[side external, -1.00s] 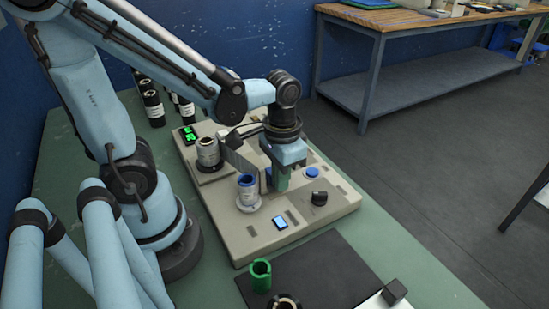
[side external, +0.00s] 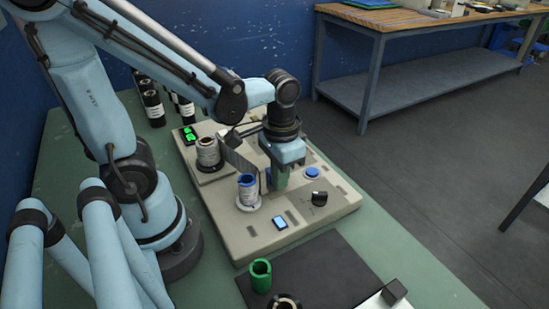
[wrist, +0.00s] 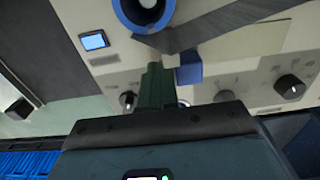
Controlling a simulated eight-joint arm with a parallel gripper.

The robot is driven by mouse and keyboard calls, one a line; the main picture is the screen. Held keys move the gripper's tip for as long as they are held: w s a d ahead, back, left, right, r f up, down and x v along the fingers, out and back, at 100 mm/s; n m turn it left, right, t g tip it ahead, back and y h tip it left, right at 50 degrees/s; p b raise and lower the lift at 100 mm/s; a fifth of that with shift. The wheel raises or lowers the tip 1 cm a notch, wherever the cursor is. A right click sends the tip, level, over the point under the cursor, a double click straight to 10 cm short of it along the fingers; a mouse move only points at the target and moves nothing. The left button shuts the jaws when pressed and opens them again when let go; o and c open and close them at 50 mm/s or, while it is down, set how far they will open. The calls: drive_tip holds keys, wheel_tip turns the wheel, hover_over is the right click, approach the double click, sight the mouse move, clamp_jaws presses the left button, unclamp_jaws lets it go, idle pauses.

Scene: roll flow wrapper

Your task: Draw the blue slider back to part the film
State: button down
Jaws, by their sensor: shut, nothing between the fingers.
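The blue slider (wrist: 188,72) is a small blue block beside the film (wrist: 230,24), a dark grey strip. My gripper (wrist: 154,72) has green fingers, shut and empty, just left of the slider in the wrist view. I cannot tell whether they touch it. In the side view, my gripper (side external: 281,180) points down over the grey machine, and its fingers partly hide the slider. The film (side external: 240,160) shows there as a dark strip between the rolls and my gripper.
The machine (side external: 235,240) carries a blue-cored roll (side external: 247,188), a dark-cored roll (side external: 208,153), a small blue screen (side external: 280,222), a black knob (side external: 319,198) and a blue button (side external: 312,173).

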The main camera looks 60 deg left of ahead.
drive_tip(key=shift+a, duration=5.1)
drive_tip(key=shift+d, duration=0.65)
wheel_tip(320, 180, up, 8)
